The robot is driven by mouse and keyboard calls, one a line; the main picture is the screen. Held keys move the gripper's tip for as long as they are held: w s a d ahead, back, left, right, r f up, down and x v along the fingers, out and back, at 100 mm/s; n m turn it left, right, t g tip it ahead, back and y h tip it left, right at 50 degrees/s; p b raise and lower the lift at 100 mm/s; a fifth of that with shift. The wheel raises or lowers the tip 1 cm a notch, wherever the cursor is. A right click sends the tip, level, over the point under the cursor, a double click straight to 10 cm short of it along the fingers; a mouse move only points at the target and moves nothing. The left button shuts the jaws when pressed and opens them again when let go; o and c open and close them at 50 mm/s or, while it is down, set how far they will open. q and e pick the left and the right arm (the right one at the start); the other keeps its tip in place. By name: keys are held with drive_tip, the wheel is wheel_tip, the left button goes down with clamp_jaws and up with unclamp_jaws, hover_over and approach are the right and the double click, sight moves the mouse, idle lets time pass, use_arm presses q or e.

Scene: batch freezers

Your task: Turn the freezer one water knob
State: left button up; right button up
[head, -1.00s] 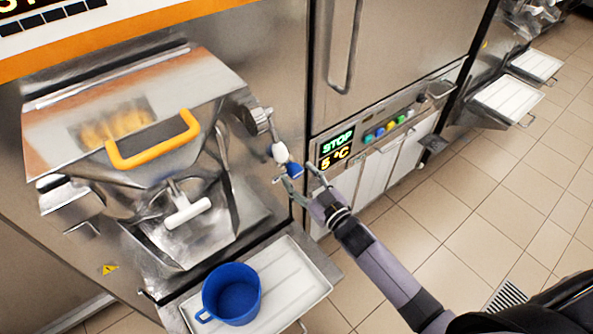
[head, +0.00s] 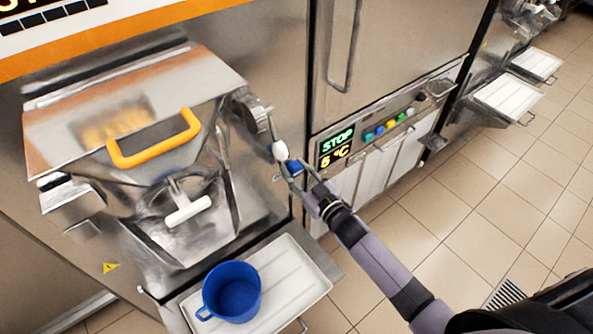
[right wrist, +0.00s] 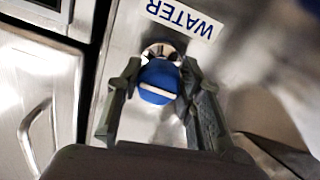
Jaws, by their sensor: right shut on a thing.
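The water knob (right wrist: 158,80) is round and blue with a pale bar across its face. It sits on the steel freezer front under a white WATER label (right wrist: 183,17), which appears upside down in the right wrist view. My right gripper (right wrist: 155,88) has one finger on each side of the knob and is shut on it. In the head view the blue knob (head: 294,168) is partly covered by the fingers of my right gripper (head: 297,175). My left gripper is not in view.
Left of the knob is the freezer's steel hatch with an orange handle (head: 153,143) and a white-handled spout lever (head: 187,211). A blue pot (head: 232,291) stands on the white tray (head: 292,273) below. A STOP display (head: 337,148) and coloured buttons are to the right.

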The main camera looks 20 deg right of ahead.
drive_tip(key=c, duration=0.4)
drive_tip(key=shift+n, duration=0.3)
drive_tip(key=n+b, duration=0.1)
drive_tip(key=n, duration=0.3)
drive_tip(key=shift+n, duration=0.3)
drive_tip(key=n+b, duration=0.1)
drive_tip(key=n, duration=0.2)
drive_tip(key=shift+d+n, duration=0.1)
drive_tip(key=shift+n, duration=0.3)
drive_tip(key=shift+n+y+b, duration=0.4)
drive_tip(key=shift+n+b, duration=0.35)
drive_tip(key=shift+n, duration=1.25)
drive_tip(key=o, duration=1.2)
